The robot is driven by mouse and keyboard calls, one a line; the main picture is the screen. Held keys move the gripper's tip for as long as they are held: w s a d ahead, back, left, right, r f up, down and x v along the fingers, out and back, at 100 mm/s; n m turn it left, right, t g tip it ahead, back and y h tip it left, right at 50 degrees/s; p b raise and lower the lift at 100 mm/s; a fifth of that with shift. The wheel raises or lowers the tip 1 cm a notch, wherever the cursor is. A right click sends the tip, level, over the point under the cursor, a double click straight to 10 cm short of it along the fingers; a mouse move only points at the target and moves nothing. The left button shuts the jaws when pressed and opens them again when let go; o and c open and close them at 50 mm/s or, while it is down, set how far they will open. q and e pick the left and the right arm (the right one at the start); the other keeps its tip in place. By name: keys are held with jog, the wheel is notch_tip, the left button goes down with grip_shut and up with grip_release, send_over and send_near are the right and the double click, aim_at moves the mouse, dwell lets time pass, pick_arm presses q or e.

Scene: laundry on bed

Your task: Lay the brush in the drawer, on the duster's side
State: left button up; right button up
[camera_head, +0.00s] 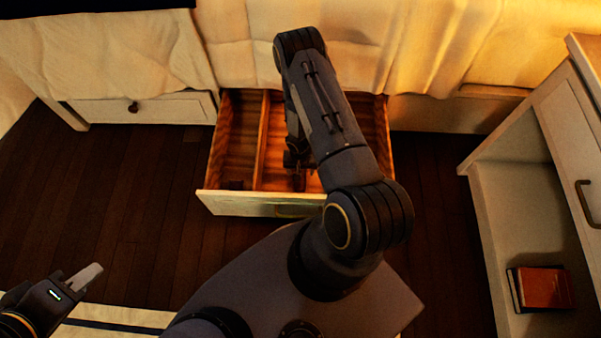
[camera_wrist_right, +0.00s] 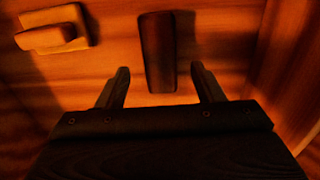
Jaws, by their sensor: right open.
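The open drawer (camera_head: 240,204) stands out from the bed, with a divider (camera_head: 261,140) splitting it. My right arm reaches into the compartment right of the divider. In the right wrist view my right gripper (camera_wrist_right: 161,78) is open, with a dark, long block-like thing (camera_wrist_right: 157,45) lying on the wooden floor just ahead of and between its fingers. A lighter wooden piece with a raised part (camera_wrist_right: 55,30) lies to its left. I cannot tell which of these is the brush or the duster. My left gripper (camera_head: 84,278) is at the lower left, away from the drawer; its jaw state is unclear.
A closed drawer (camera_head: 135,108) is at left. A white cabinet (camera_head: 495,225) at right holds a red book (camera_head: 542,288). Dark floor (camera_head: 130,190) is clear between.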

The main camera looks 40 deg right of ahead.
notch_tip(320, 180, up, 37)
jog(key=w+a+n+t+y+p, duration=0.1)
jog(key=w+a+t+p, duration=0.1)
jog(key=w+t, duration=0.1)
jog(key=s+a+r+n+t+y, duration=0.1)
jog(key=s+a+r+n, duration=0.1)
jog(key=s+a+r, duration=0.2)
jog(key=s+a+r+n+t+y, duration=0.1)
jog(key=s+a+r+n, duration=0.2)
jog(key=s+r, duration=0.8)
jog(key=shift+s+a+r+t+y, duration=0.15)
jog(key=shift+s+a+t+y, duration=0.2)
jog(key=shift+s+a, duration=0.75)
jog(key=shift+d, duration=0.1)
